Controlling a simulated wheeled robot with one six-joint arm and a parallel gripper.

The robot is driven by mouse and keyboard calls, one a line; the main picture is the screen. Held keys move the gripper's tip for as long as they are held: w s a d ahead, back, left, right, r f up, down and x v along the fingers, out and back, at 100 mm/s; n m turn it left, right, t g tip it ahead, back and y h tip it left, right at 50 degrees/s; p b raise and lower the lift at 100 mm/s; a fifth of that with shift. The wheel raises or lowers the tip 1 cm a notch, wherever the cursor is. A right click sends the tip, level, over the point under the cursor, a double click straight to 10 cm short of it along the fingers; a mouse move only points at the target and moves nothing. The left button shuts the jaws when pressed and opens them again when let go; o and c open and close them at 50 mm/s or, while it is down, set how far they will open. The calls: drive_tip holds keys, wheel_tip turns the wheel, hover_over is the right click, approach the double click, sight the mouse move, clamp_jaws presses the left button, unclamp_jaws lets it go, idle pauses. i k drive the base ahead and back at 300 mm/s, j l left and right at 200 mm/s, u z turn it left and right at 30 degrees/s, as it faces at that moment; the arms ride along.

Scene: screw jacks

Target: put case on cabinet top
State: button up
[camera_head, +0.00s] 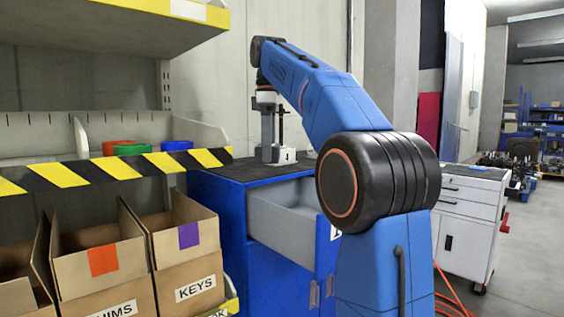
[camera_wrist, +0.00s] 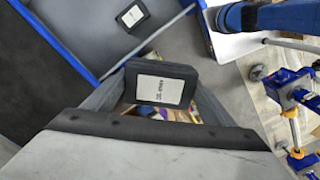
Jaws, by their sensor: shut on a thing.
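In the wrist view my gripper (camera_wrist: 158,98) is shut on a dark case (camera_wrist: 160,90) with a white label, whose small print I cannot read. The dark fingers flank the case left and right. The head view shows my gripper (camera_head: 281,156) low over the blue cabinet (camera_head: 218,225), near its dark top (camera_head: 235,172) and the open grey drawer (camera_head: 285,222). The held case cannot be made out there. The dark cabinet top also shows at the left of the wrist view (camera_wrist: 38,85). Whether the case touches anything below is hidden.
A second dark labelled case (camera_wrist: 132,15) lies on a grey surface at the top of the wrist view. Cardboard boxes (camera_head: 100,270) stand left of the cabinet, below a striped shelf edge (camera_head: 110,167). A white drawer cart (camera_head: 468,220) stands at right.

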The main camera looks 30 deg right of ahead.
sight(244, 172)
drive_tip(key=i+l, duration=0.2)
drive_tip(key=i, duration=0.4)
drive_tip(key=i+l, duration=0.15)
drive_tip(key=i, duration=0.45)
